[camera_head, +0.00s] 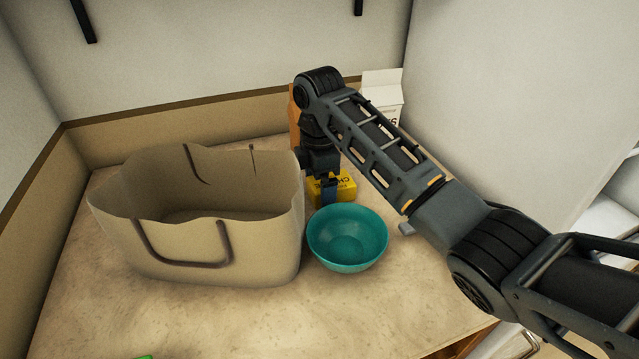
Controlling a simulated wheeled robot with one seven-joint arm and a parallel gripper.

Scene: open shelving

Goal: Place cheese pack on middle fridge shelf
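The cheese pack (346,188) is a small yellow box with dark lettering, on the counter behind the teal bowl. My gripper (328,193) points down at the pack, with a finger in front of its left part. My wrist and the finger hide some of the pack. I cannot tell whether the fingers are closed on it or only around it. The pack appears to be at counter level. White shelf-like parts (608,215) show at the right edge; I cannot tell whether they are the fridge's middle shelf.
A large beige bag (215,255) stands open left of the gripper. A teal bowl (347,240) sits just in front of the pack. A white carton (385,92) and an orange item (294,120) stand behind my arm.

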